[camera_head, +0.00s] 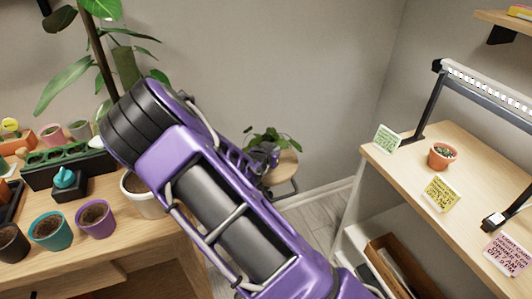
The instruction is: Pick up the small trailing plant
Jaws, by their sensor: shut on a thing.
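The small trailing plant (284,143), with green leaves, shows past my arm at the middle of the head view, over a small round wooden stool (285,176). My gripper (268,156) is at the plant, small and partly hidden by my purple arm. It is shut on the plant. The plant's pot is mostly hidden behind the gripper, and I cannot tell whether it touches the stool top.
A wooden bench at left holds a teal pot (51,231), a purple pot (96,219), a white pot (143,197) and a tall leafy plant (125,65). At right, a shelf unit (405,163) carries a terracotta pot (442,156), note cards and a lamp (480,82).

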